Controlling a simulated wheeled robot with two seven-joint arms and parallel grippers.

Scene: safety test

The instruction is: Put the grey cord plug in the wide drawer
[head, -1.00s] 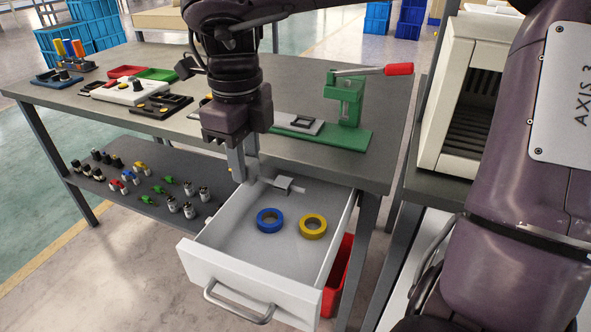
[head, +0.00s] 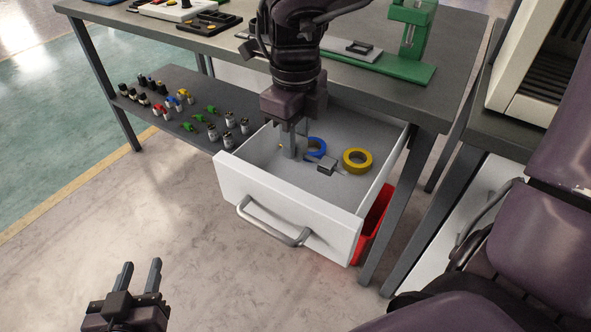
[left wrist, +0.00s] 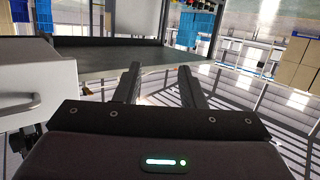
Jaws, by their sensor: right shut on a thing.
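The wide drawer (head: 290,195) is white and pulled open under the workbench, with a grey bar handle. My right gripper (head: 290,152) points down into the drawer's opening and is shut on the grey cord plug (head: 327,166). The plug sticks out to the right of the fingers, in front of the blue tape roll; I cannot tell whether it touches the drawer floor. My left gripper (head: 139,272) is open and empty, low at the left, well away from the drawer. Its two fingers also show apart in the left wrist view (left wrist: 158,85).
A blue tape roll (head: 315,150) and a yellow tape roll (head: 357,160) lie in the drawer. A red bin (head: 376,222) stands right of it. The workbench (head: 455,75) overhangs the drawer's back. Several small parts stand on the lower shelf (head: 200,92). The floor in front is clear.

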